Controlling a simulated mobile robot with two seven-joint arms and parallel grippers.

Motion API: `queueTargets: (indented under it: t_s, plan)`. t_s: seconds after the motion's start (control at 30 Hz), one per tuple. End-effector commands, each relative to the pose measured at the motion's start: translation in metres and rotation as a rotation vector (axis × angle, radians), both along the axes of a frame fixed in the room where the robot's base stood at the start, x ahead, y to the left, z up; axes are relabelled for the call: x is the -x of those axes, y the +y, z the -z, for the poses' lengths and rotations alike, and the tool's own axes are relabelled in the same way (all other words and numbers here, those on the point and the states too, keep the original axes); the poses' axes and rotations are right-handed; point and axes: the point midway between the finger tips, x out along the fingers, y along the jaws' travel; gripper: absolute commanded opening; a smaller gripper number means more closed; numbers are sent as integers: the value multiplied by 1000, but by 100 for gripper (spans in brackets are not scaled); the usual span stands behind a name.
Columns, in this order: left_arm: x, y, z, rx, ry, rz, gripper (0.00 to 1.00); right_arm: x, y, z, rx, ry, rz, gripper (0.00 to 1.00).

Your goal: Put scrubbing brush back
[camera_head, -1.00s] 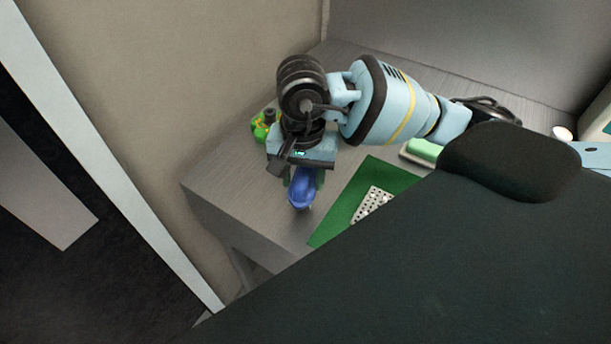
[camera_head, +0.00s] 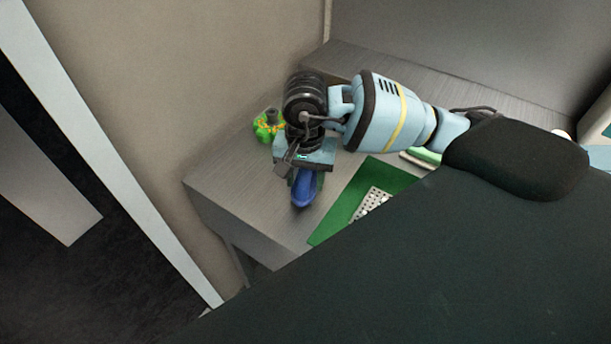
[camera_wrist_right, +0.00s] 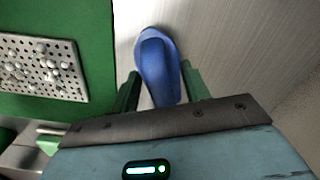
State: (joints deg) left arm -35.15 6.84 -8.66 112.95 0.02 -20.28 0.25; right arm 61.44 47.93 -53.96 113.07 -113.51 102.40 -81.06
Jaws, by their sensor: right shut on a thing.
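A blue scrubbing brush (camera_head: 304,187) is at my right gripper (camera_head: 307,172), over the left part of the grey counter in the head view. The brush (camera_wrist_right: 156,66) also shows in the right wrist view, its blue body reaching out between the two green fingers of my right gripper (camera_wrist_right: 160,88). The gripper is shut on the brush. The bristles are hidden, and I cannot tell whether the brush touches the counter. My left gripper is not in view.
A green mat (camera_head: 338,218) with a perforated metal plate (camera_head: 372,203) lies right of the brush. A green and yellow object (camera_head: 266,127) stands behind my gripper, near the wall. A green sponge-like item (camera_head: 426,155) lies farther right. The counter's left edge is close.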

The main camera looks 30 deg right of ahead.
Motion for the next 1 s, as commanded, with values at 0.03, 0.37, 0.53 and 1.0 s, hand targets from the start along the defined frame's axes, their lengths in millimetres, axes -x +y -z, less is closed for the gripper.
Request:
queueTargets:
  t_s: [0.03,0.37,0.53,1.0]
  plan:
    - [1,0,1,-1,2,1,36,0,0,1,0,0,0,25]
    - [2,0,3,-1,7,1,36,0,0,3,1,1,1,68]
    - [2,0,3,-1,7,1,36,0,0,3,1,1,1,68]
    - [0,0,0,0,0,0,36,-1,0,-54,-1,-5,0,68]
